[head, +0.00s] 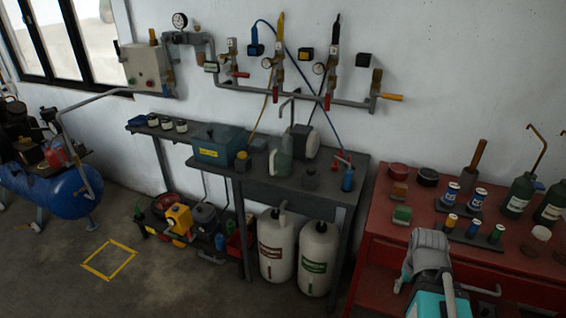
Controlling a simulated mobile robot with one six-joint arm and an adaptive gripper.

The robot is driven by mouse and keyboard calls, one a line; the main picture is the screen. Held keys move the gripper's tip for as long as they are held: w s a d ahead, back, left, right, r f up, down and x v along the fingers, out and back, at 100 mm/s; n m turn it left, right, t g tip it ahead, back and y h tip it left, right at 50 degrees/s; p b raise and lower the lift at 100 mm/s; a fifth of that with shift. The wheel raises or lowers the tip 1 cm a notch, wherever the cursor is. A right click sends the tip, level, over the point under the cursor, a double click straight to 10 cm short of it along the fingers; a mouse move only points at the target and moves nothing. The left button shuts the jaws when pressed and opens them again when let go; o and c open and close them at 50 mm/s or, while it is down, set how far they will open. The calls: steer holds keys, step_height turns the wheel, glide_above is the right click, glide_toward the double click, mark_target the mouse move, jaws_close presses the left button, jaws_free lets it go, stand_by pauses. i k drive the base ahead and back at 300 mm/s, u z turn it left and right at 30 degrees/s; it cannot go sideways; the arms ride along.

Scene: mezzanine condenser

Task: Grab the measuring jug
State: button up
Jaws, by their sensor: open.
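No fingertips of my gripper can be made out in the head view, and nothing is seen touching the jug.
A blue box (219,146) and small yellow item (241,161) stand left of the jug. Two white tanks (277,246) are below. A red bench (385,225) holds bottles and cans. Open floor lies front left.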

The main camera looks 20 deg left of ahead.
mark_target(281, 146)
steer(key=u, duration=0.05)
steer(key=i, duration=0.95)
steer(key=z, duration=0.05)
